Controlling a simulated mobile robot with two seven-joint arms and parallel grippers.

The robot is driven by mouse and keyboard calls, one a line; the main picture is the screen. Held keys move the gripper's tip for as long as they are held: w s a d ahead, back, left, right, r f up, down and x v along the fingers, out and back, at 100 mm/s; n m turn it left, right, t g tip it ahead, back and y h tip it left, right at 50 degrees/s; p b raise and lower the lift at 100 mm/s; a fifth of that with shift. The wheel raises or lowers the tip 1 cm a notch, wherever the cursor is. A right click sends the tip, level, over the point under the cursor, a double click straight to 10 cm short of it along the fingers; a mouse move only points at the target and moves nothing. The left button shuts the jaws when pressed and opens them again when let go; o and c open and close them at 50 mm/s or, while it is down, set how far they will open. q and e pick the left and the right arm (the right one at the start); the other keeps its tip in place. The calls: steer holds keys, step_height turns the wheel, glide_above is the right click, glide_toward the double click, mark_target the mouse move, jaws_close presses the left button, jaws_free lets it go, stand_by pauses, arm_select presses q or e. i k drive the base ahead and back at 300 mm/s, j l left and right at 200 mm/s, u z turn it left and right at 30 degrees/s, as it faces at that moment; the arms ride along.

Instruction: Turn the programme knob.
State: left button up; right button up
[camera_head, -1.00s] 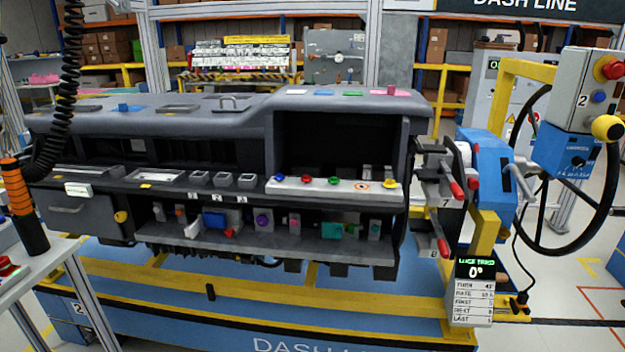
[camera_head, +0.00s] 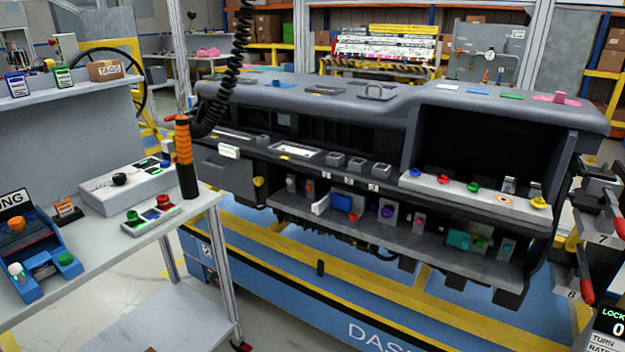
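No label in view reads as programme knob, so I cannot tell which knob it is. A round black knob (camera_head: 120,179) sits on top of a white box (camera_head: 128,193) on the left workbench. An orange knob (camera_head: 15,224) stands on a blue fixture (camera_head: 40,262) at the bench's left end. A yellow knob (camera_head: 539,203) is at the right end of the pale strip on the dashboard module (camera_head: 395,100), and a purple round part (camera_head: 386,213) is on its lower shelf. Neither gripper shows.
The bench (camera_head: 105,255) also holds a small button panel (camera_head: 152,215) and an upright orange-and-black tool (camera_head: 185,160) under a coiled black cable (camera_head: 235,75). The blue module base (camera_head: 300,275) stands right of the bench. Grey floor shows between bench legs and base.

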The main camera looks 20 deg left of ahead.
mark_target(120, 178)
steer(key=u, duration=2.1)
